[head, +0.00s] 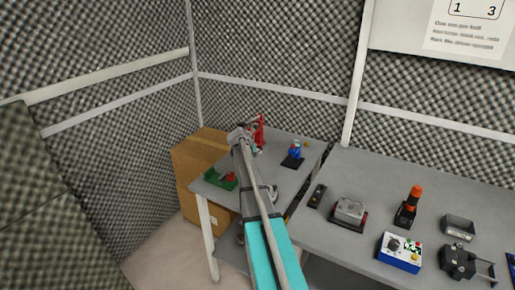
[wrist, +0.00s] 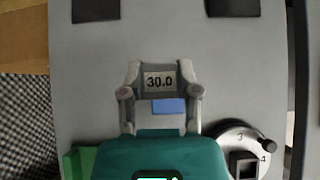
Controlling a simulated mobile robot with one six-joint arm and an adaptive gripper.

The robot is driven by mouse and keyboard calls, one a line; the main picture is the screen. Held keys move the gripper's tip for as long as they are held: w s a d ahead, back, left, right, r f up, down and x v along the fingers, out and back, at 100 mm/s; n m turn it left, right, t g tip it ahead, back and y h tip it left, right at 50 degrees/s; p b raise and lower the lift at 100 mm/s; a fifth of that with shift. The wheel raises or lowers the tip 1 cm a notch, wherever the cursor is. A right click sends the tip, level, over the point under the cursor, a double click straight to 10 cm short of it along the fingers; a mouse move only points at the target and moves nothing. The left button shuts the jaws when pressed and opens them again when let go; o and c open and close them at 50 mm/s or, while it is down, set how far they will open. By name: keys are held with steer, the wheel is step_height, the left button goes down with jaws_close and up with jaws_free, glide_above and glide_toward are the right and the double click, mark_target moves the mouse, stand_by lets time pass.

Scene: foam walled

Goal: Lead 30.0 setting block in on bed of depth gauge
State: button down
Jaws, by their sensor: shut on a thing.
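My gripper (wrist: 160,95) is shut on a grey block marked 30.0 (wrist: 159,82), with a finger on each side of it. The block's label faces the wrist camera. A small blue patch (wrist: 168,106) shows just below it; I cannot tell what it belongs to. In the head view my arm hides the fingers and the block. I cannot tell for sure which fixture is the depth gauge: a red upright device (head: 259,131) and a blue device on a black base (head: 294,151) stand at the back of the table.
A round numbered dial with a square socket (wrist: 245,145) is at lower right. Two dark bases (wrist: 95,10) lie farther back. Grey tabletop between is clear.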

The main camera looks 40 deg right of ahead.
steer(key=s+a+r+p, duration=0.2)
steer(key=s+a+r, duration=0.1)
steer(key=s+a, duration=0.2)
steer(key=shift+a+r+p, duration=0.25)
steer(key=shift+a+p, duration=0.15)
steer(key=shift+a, duration=0.35)
steer(key=s+a+n, duration=0.1)
steer(key=s+a, duration=0.3)
steer(key=a, duration=0.9)
steer(key=s+a+n+t, duration=0.1)
steer(key=s+a, duration=0.4)
steer(key=a, duration=0.9)
steer(key=s+a+n+t+y, duration=0.1)
steer(key=s+a, duration=0.4)
steer(key=a, duration=0.8)
steer(key=shift+a, duration=0.15)
